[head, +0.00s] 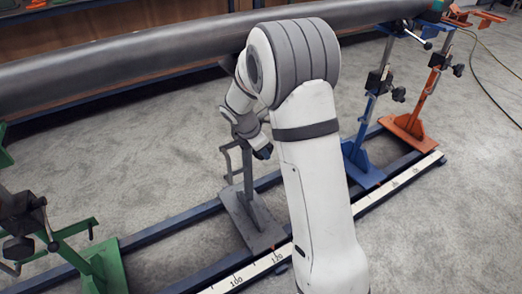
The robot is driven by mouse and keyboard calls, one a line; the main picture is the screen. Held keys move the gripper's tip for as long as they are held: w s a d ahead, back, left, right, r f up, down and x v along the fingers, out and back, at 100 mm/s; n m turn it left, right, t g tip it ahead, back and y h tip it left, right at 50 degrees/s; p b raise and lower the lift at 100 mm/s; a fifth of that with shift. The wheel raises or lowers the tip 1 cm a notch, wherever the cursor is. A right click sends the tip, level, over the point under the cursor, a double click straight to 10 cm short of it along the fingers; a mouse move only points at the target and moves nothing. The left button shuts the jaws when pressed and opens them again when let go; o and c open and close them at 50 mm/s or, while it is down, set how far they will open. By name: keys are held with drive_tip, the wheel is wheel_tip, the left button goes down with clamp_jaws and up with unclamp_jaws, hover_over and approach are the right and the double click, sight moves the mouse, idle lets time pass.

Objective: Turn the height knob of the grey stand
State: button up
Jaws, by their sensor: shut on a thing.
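The grey stand (254,221) stands on the blue floor rails under the long pipe, its flat base plate and lower post in view. Its upper part is hidden behind my arm. A thin crank-like handle (228,160) shows on the post's left side. My gripper (260,143) is at the stand's post, below the pipe, shut on the dark height knob (264,153). The fingers and knob are small and partly covered by my wrist, so the knob's turn angle cannot be told.
The large dark pipe (130,58) runs across above my wrist. A green stand (98,266) is at left; blue (362,165) and orange (408,130) stands are at right. A white scale strip (245,275) lies along the front rail. A hose lies at far right.

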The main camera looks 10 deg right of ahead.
drive_tip(key=shift+s+r+y+p, duration=0.1)
drive_tip(key=shift+r+y+p, duration=0.35)
drive_tip(key=shift+p, duration=1.45)
drive_tip(key=shift+c, duration=0.4)
drive_tip(key=g+y+p, duration=0.1)
drive_tip(key=y+p, duration=0.2)
drive_tip(key=p, duration=0.5)
drive_tip(key=shift+d+f, duration=0.1)
drive_tip(key=shift+f, duration=0.05)
drive_tip(key=shift+f+g+y+p, duration=0.25)
drive_tip(key=shift+g+y+p, duration=0.1)
drive_tip(key=shift+p, duration=0.45)
drive_tip(key=shift+f, duration=0.1)
drive_tip(key=o, duration=1)
wheel_tip(320, 180, up, 8)
drive_tip(key=shift+p, duration=0.45)
